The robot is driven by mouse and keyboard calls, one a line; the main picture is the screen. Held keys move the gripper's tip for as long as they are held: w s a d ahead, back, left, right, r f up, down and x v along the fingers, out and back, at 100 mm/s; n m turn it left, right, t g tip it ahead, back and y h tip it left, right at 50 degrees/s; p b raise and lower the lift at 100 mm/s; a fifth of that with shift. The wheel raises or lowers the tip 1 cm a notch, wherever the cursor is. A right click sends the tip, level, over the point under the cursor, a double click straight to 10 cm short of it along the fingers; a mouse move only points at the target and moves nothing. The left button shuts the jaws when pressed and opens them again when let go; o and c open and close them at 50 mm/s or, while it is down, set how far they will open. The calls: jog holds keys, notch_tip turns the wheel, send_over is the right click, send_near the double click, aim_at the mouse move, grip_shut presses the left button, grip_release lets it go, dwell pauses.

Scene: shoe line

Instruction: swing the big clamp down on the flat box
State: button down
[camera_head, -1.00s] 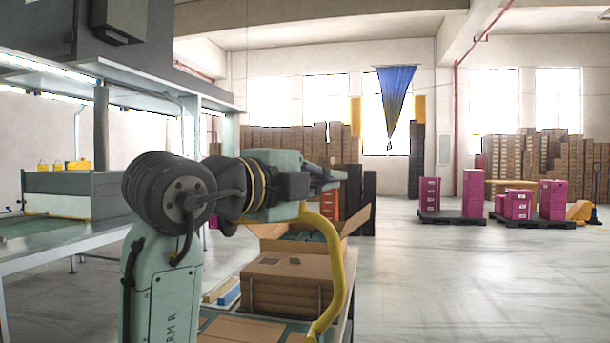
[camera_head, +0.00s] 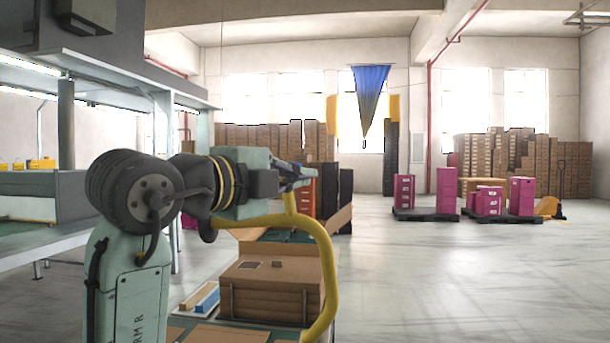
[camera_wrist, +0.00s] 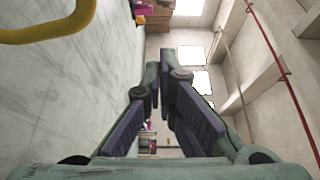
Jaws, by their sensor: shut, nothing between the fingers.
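My gripper (camera_wrist: 159,75) points away from the wrist camera with its two fingers together and nothing between them. In the head view the gripper (camera_head: 300,177) is small and partly hidden behind my arm, above the work table. A brown cardboard box (camera_head: 270,285), low and wide, sits on the table below and in front of it. Flat cardboard (camera_head: 225,334) lies nearer the camera. I cannot pick out the big clamp for certain. A thick yellow curved tube (camera_head: 325,262) arches beside the box and also shows in the wrist view (camera_wrist: 50,30). The gripper is apart from this tube.
Blue and pale strips (camera_head: 203,298) lie left of the box. A grey bench (camera_head: 35,245) stands at the left. Pink crates (camera_head: 447,192) stand on dark pallets further back. The floor to the right is clear.

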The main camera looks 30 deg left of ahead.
jog(key=w+a+p, duration=0.3)
jog(key=w+p, duration=0.1)
jog(key=w, duration=0.4)
jog(key=shift+w+a, duration=0.2)
jog(key=shift+w, duration=0.1)
jog(key=shift+a, duration=0.1)
